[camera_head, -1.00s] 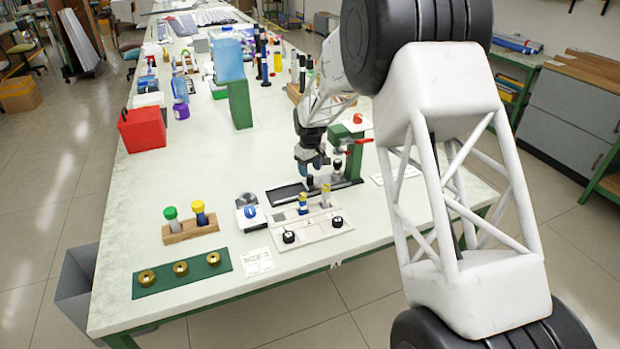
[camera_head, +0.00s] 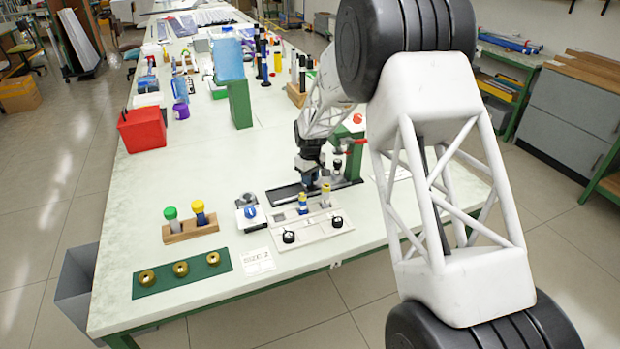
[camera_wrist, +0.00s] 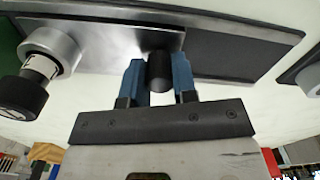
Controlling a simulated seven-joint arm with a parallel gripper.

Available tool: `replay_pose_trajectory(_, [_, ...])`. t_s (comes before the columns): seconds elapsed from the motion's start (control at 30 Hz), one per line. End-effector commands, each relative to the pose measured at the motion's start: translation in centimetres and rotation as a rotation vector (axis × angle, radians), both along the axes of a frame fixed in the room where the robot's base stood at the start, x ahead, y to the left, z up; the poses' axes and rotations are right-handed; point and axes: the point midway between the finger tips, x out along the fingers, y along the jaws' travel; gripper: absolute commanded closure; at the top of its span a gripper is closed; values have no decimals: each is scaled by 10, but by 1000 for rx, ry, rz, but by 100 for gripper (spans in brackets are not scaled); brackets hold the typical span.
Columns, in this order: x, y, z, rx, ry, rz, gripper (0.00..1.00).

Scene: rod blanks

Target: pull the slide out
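The slide fixture (camera_head: 286,194) is a long dark rail lying near the table's front, with a metallic plate (camera_wrist: 110,42) over part of it in the wrist view. A short black knob (camera_wrist: 159,72) stands near the plate's right end. My gripper (camera_wrist: 159,75) has its two blue fingers on either side of this knob, with little or no gap showing. Whether they press on it cannot be told. In the head view my gripper (camera_head: 308,181) is low over the rail, and the knob is hidden there.
A metal collar with a black-tipped plunger (camera_wrist: 35,80) is left of the fingers in the wrist view. A green stand with a red lever (camera_head: 352,150) is close right of my gripper. A pale plate with black knobs (camera_head: 312,230) lies in front.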

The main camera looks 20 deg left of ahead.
Motion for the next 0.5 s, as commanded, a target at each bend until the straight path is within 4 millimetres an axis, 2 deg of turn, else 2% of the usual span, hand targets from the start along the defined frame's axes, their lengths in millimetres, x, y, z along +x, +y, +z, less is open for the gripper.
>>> replay_pose_trajectory(0.03, [0,0,0,0,0,0,88])
replay_pose_trajectory(0.1, [0,0,0,0,0,0,99])
replay_pose_trajectory(0.13, [0,0,0,0,0,0,100])
replay_pose_trajectory(0.37, [-2,2,0,0,0,1,100])
replay_pose_trajectory(0.5, [-12,13,0,0,0,3,100])
